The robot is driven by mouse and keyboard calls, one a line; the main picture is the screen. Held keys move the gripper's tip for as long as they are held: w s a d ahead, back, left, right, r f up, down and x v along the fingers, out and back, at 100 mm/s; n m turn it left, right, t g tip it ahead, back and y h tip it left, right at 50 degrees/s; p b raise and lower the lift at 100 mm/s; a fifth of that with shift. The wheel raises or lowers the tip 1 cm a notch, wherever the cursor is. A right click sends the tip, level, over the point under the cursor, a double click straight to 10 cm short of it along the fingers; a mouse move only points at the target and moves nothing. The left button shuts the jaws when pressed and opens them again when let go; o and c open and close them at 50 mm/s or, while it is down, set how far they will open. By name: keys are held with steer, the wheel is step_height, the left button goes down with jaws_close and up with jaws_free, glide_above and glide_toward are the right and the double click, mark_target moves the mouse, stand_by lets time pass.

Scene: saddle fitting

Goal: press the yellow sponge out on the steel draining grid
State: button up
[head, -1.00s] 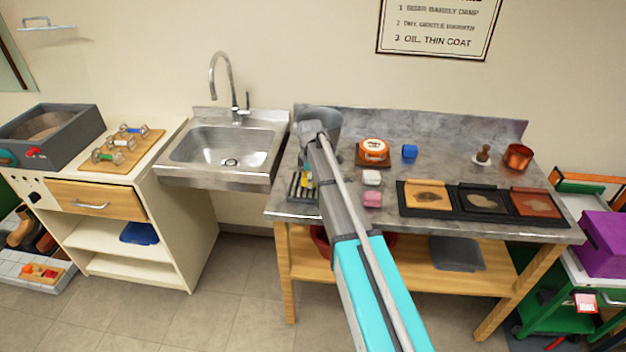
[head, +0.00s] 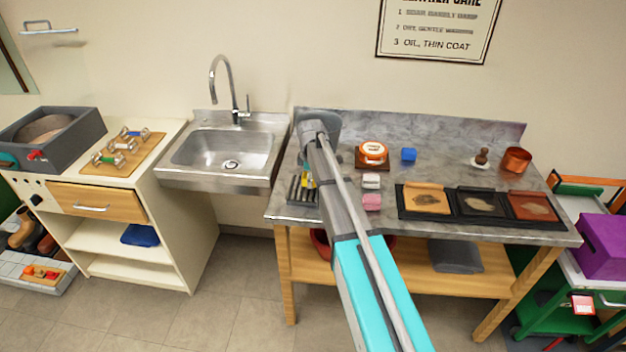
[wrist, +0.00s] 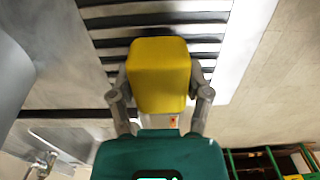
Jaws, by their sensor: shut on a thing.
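The yellow sponge (wrist: 160,60) is a rounded block in the wrist view. My gripper (wrist: 160,88) is shut on it, with one finger on each side. The steel draining grid (wrist: 200,17) shows behind the sponge as pale metal with dark slots. In the head view the grid (head: 302,197) lies at the bench's left front corner. Only a sliver of yellow shows there beside my arm, which hides most of the gripper. I cannot tell whether the sponge touches the grid.
A grey bucket (head: 331,124) stands behind my arm. A black tray (head: 455,213) holds leather pieces. The sink (head: 222,150) is left of the bench.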

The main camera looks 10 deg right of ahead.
steer(key=shift+r+p, duration=2.4)
steer(key=shift+r, duration=0.25)
